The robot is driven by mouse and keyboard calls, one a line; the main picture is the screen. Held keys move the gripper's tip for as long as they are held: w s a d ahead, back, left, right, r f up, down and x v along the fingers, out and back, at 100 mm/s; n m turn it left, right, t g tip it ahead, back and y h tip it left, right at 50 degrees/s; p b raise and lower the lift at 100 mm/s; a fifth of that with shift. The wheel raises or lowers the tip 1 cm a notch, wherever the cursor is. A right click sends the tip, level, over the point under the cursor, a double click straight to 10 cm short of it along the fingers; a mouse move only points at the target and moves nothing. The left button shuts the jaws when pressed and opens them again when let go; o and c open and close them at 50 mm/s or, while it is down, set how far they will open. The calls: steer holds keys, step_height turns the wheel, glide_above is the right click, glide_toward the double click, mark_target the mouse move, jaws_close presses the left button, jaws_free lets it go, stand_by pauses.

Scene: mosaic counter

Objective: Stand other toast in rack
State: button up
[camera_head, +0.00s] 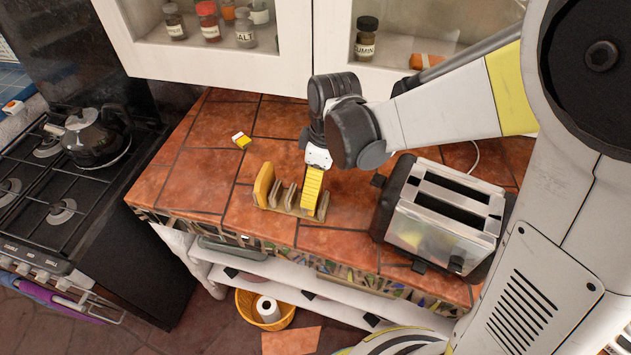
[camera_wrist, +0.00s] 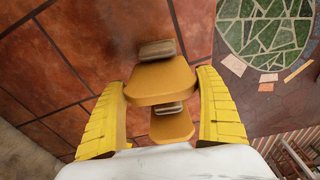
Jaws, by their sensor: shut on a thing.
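The wooden toast rack (camera_head: 290,206) stands on the tiled counter; its dividers also show in the wrist view (camera_wrist: 157,49). One golden toast slice (camera_head: 263,184) stands at the rack's left end, and appears lower in the wrist view (camera_wrist: 172,128). My gripper (camera_head: 312,195) points down at the rack's right end. In the wrist view its yellow fingers (camera_wrist: 164,90) are shut on the edges of the other toast (camera_wrist: 160,82). That slice lies between two dividers as seen from above; whether it touches the rack's base is hidden. The fingers hide it in the head view.
A toaster (camera_head: 448,212) stands close on the right of the rack. A small yellow-and-white item (camera_head: 241,140) lies behind it. The stove with a black kettle (camera_head: 93,136) is at left, and a cabinet with jars (camera_head: 245,28) is above. Counter left of the rack is clear.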

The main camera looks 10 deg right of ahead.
steer(key=shift+f+b, duration=0.3)
steer(key=shift+f, duration=0.1)
steer(key=o, duration=0.6)
steer(key=shift+c, duration=0.2)
steer(key=shift+o, duration=0.2)
stand_by(0.4)
step_height(320, 180, up, 12)
steer(key=d, duration=0.1)
steer(key=shift+s+d, duration=0.2)
steer(key=shift+s, duration=0.1)
steer(key=shift+s+f, duration=0.1)
